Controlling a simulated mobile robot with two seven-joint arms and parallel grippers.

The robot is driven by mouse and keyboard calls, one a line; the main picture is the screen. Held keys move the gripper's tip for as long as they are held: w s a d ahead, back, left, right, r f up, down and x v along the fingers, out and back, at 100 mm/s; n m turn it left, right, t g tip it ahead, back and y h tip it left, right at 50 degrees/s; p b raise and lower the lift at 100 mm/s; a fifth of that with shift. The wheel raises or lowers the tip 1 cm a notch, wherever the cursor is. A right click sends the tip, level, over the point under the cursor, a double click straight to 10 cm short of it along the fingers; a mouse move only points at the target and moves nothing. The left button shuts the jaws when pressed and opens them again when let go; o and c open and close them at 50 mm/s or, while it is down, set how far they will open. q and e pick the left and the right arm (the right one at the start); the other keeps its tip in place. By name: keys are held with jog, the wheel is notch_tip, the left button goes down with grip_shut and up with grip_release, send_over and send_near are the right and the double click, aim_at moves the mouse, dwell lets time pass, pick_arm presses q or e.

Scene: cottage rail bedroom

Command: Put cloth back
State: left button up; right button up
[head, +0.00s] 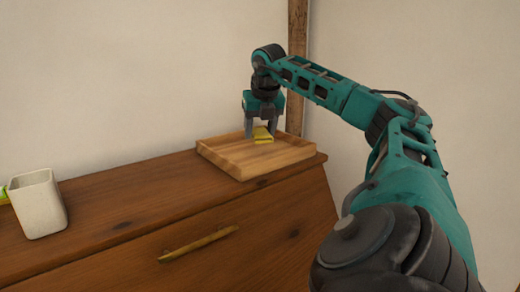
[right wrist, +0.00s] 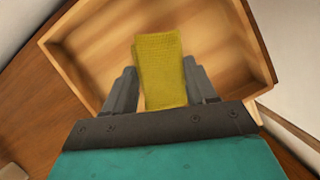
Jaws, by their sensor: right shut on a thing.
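A folded yellow cloth (head: 263,135) is at the wooden tray (head: 240,167) on top of the dresser. My right gripper (head: 262,132) points down over the tray and is shut on the cloth. In the right wrist view the cloth (right wrist: 162,70) sits between the two fingers (right wrist: 161,90), with the tray (right wrist: 88,62) around and beneath it. I cannot tell whether the cloth touches the tray floor. My left gripper is in neither view.
The wooden dresser (head: 130,215) has a long brass handle (head: 198,244) on its front. A pale cup (head: 39,205) stands at its left end, with something yellow-green (head: 4,193) behind it. The top between cup and tray is clear. Walls stand behind and at right.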

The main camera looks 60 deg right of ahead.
aim_at(260, 142)
jog(key=shift+f+b, duration=0.65)
jog(key=shift+f, duration=1.2)
jog(key=shift+f, duration=0.2)
jog(key=o, duration=0.9)
jog(key=shift+o, duration=0.2)
jog(key=shift+r, duration=0.1)
